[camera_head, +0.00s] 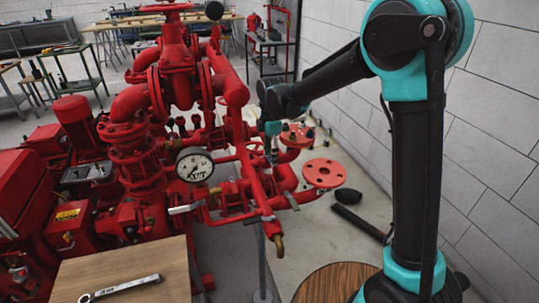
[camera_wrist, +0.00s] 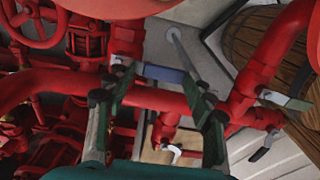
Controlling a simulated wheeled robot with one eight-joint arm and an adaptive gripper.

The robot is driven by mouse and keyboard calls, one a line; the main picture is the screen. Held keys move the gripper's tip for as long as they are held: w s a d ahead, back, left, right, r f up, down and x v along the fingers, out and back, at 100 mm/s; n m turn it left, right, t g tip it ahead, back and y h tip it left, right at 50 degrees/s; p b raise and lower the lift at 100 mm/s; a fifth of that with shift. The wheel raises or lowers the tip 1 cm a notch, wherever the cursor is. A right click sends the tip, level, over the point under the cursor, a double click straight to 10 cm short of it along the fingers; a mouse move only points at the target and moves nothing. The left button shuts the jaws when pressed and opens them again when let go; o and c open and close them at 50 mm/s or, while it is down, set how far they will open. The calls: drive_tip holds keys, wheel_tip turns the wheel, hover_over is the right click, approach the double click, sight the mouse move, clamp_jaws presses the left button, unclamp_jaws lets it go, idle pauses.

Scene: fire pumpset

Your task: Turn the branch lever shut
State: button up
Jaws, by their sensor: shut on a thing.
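My gripper (camera_wrist: 160,82) shows in the wrist view with its two dark green fingers wide apart. A flat blue-grey lever (camera_wrist: 161,73) spans the gap between the fingertips, just by a red pipe (camera_wrist: 158,98), and the gripper is shut on it. I take this as the branch lever. In the head view my gripper (camera_head: 273,130) is small and partly hidden at the end of my arm, among the red pipes right of the pump set. The held lever cannot be made out there.
Other pale levers (camera_head: 185,208) sit on the lower pipes near a pressure gauge (camera_head: 195,164). A red flange (camera_head: 323,173) stands right of them. A wooden table with a wrench (camera_head: 120,288) is at the front. A block wall (camera_head: 490,150) bounds the right side.

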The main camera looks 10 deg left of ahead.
sight(270, 160)
drive_tip(key=o, duration=1.7)
wheel_tip(270, 160, up, 12)
drive_tip(key=shift+s+a, duration=0.1)
